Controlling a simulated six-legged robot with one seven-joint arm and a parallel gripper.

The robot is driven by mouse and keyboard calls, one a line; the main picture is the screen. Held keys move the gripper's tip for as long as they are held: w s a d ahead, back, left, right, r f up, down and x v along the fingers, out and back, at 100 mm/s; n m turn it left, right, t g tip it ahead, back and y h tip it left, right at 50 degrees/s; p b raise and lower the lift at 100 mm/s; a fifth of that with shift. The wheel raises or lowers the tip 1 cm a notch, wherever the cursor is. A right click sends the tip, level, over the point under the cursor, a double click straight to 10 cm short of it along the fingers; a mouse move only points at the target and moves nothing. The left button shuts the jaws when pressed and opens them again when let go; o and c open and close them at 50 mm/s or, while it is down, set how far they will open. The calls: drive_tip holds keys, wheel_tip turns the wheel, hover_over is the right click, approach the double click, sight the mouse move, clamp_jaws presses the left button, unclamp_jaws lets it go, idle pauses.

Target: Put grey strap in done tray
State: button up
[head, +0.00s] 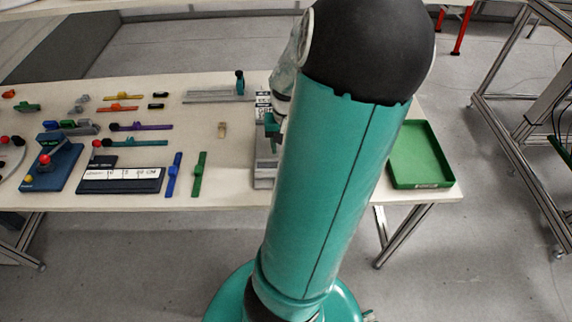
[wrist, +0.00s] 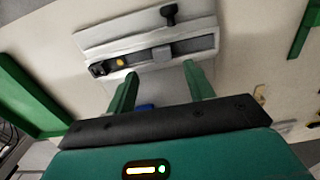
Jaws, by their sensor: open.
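A grey strap (wrist: 190,46) with a dark end piece and a yellow dot lies along a pale fixture (wrist: 95,40) in the wrist view. A black knob stands on that fixture. My gripper (wrist: 160,88) is open, its two green fingers apart and pointing toward the strap's near side; I see nothing held between them. In the head view my arm hides most of the fixture (head: 265,183) and much of my gripper. The green done tray (head: 420,160) is at the table's right end and looks empty; its wall (wrist: 22,85) shows at left in the wrist view.
Left of the fixture lie a green strap (head: 199,175), a blue strap (head: 173,175) and a labelled dark board (head: 122,179). A small tan block (head: 222,130) stands nearby. More coloured parts fill the left side.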

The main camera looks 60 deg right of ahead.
drive_tip(key=shift+w+a+f, duration=0.1)
drive_tip(key=shift+f, duration=1.3)
drive_tip(key=shift+w+a+f, duration=0.1)
drive_tip(key=shift+f, duration=1.25)
drive_tip(key=c, duration=1.1)
drive_tip(key=shift+c, duration=0.2)
drive_tip(key=shift+r, duration=0.15)
